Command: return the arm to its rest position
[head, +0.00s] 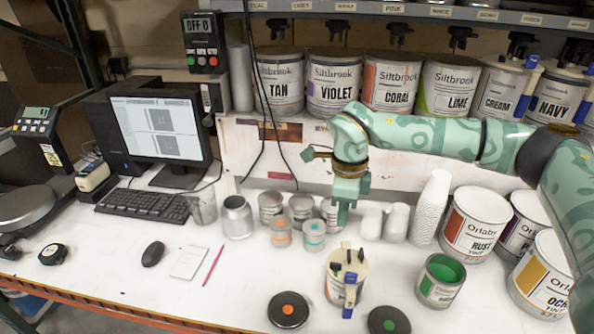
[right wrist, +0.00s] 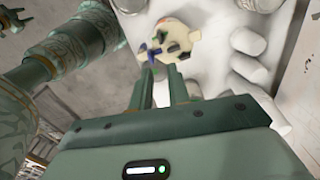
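My right arm (head: 435,132) reaches in from the right in the head view, with its patterned green links bent over the bench. My right gripper (head: 343,222) points down above the bench, behind a cream dispenser-topped can (head: 335,290) with a blue part. In the right wrist view, the two fingers of my right gripper (right wrist: 160,72) stand apart with nothing between them. The dispenser top (right wrist: 180,45) lies beyond their tips. My left gripper is outside the head view. A small dark green shape at the top left of the wrist view may be it, too unclear to judge.
Small cans (head: 301,208), cup stacks (head: 432,207), Orlaby tins (head: 475,225) and an open green-paint tin (head: 440,281) stand around the gripper. Two dark lids (head: 288,309) lie in front. Siltbrook cans line the shelf behind. A monitor (head: 160,128) and keyboard (head: 143,204) are left.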

